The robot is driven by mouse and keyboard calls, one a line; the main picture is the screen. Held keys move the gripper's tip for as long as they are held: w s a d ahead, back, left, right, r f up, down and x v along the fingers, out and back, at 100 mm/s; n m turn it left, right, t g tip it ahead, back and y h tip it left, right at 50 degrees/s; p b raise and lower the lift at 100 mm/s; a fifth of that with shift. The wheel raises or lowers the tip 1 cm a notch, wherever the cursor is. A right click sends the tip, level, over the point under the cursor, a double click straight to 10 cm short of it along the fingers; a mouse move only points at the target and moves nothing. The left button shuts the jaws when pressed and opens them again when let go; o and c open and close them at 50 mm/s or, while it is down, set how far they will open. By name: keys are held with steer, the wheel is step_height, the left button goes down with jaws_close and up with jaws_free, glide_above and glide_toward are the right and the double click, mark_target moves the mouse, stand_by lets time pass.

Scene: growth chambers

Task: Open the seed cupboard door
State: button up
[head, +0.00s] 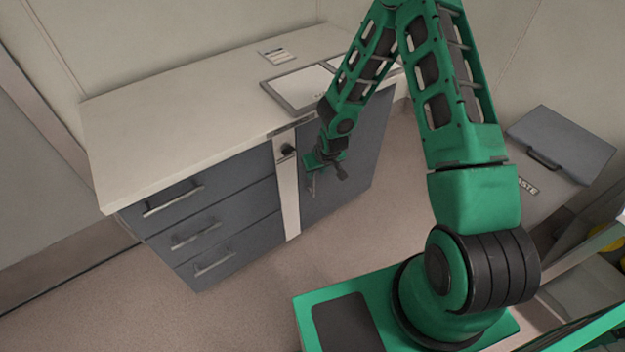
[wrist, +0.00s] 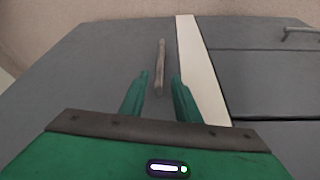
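The cupboard door (head: 352,165) is a dark grey panel at the right of the bench unit, and it looks shut. It also fills the left of the wrist view (wrist: 85,75). Its slim bar handle (wrist: 160,65) runs lengthwise beside a pale strip (wrist: 203,70). In the head view the handle is partly hidden by my gripper (head: 313,168). In the wrist view the two green fingers of my gripper (wrist: 159,82) are apart, with the handle showing between and beyond their tips. I cannot tell whether they touch it. No label shows on the door.
Several grey drawers with bar handles (head: 200,234) sit left of the pale strip, which carries a black knob (head: 288,150). Flat trays (head: 298,88) lie on the white worktop (head: 180,120). A grey lidded bin (head: 560,145) stands at the right. The floor (head: 250,305) before the unit is clear.

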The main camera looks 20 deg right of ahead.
mark_target(314, 177)
steer(key=shift+x, duration=3.95)
steer(key=shift+d, duration=0.1)
jaws_close()
